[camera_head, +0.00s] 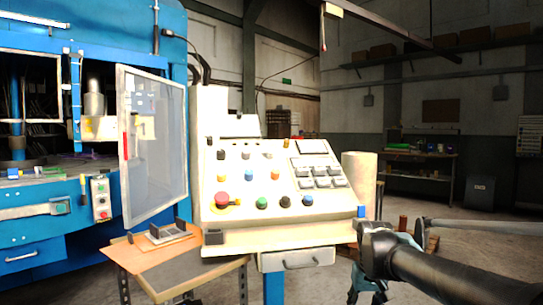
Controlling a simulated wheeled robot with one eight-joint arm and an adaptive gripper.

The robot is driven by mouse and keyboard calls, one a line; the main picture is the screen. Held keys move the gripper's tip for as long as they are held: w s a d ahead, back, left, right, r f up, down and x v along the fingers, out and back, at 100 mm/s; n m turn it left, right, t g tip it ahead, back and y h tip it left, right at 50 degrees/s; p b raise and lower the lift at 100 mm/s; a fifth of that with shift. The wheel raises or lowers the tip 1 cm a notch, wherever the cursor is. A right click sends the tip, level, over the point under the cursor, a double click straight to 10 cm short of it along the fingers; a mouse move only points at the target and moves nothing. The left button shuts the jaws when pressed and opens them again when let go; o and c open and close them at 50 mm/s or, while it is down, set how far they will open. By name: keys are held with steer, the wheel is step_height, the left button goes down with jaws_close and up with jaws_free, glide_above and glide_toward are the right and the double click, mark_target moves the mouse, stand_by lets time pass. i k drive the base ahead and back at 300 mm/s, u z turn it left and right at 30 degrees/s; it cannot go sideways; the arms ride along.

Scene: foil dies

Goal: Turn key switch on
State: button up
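A slanted cream control panel (235,165) stands in the middle of the head view. Its front row has a large red button (222,199), a green knob (262,203), a black knob (284,202) and a blue knob (308,200). Smaller orange, blue, black and pale controls sit above them. The controls are too small to tell which is the key switch or how it is turned. My dark arm reaches in from the lower right, apart from the panel's controls. A bluish, partly hidden part (368,285) below its end may be my gripper; its fingers cannot be made out.
A blue press (100,20) with an open clear door (155,140) stands left of the panel. A small side table (125,257) is in front of it. A drawer (297,259) hangs under the panel. A workbench (420,155) stands at the back right.

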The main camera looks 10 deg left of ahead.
mark_target(270, 154)
steer(key=z, duration=0.05)
steer(key=k, duration=0.5)
steer(key=u, duration=0.65)
steer(key=i, duration=0.2)
steer(key=u, duration=0.05)
